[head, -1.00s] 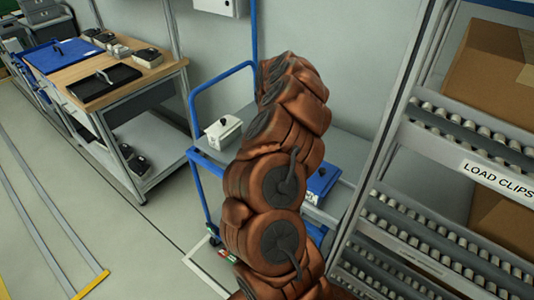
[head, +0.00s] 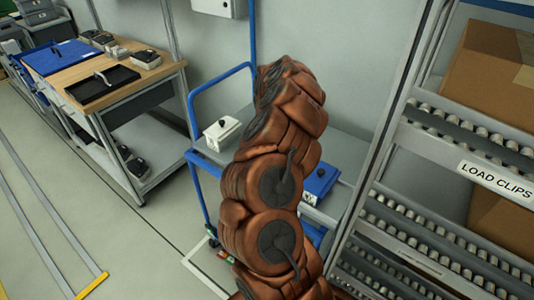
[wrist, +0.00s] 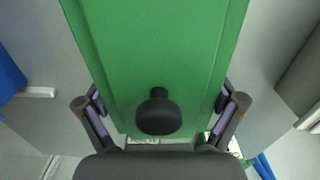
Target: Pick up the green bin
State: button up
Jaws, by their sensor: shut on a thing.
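The green bin (wrist: 160,50) fills the middle of the wrist view. It has a flat green top with raised side edges and a round black knob (wrist: 158,112) near its close end. My gripper (wrist: 160,108) has one finger on each side of the bin and is shut on it. In the head view my own brown arm hides the bin and my gripper, so I cannot see there what lies under the bin.
A blue-framed trolley (head: 198,185) stands behind my arm with a white box (head: 222,133) and a blue box (head: 320,182) on it. A roller rack (head: 440,215) holding cartons (head: 490,75) is close on the right. A workbench (head: 140,85) stands left. Open floor (head: 100,215) lies at front left.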

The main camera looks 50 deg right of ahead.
notch_tip(320, 180, up, 10)
jog(key=b, duration=0.3)
jog(key=shift+b, duration=0.3)
jog(key=w+a+f+n, duration=0.1)
jog(key=w+a+n, duration=0.2)
jog(key=a, duration=1)
jog(key=w+a+f+n, duration=0.2)
jog(key=a+n, duration=0.5)
jog(key=a, duration=0.6)
jog(key=w+a+f+n, duration=0.2)
jog(key=w+a+n, duration=0.3)
jog(key=a, duration=0.9)
jog(key=shift+n, duration=0.6)
jog(key=shift+w, duration=0.1)
jog(key=d+r+m, duration=0.2)
jog(key=d+m, duration=0.5)
jog(key=d, duration=1.2)
jog(key=s+d+r+m, duration=0.1)
jog(key=s+d+m, duration=0.2)
jog(key=d, duration=0.4)
jog(key=s+d+r+m, duration=0.1)
jog(key=s+d+m, duration=0.2)
jog(key=d, duration=0.4)
jog(key=s+d+r+m, duration=0.1)
jog(key=s+d+m, duration=0.2)
jog(key=d, duration=0.4)
jog(key=shift+s, duration=0.6)
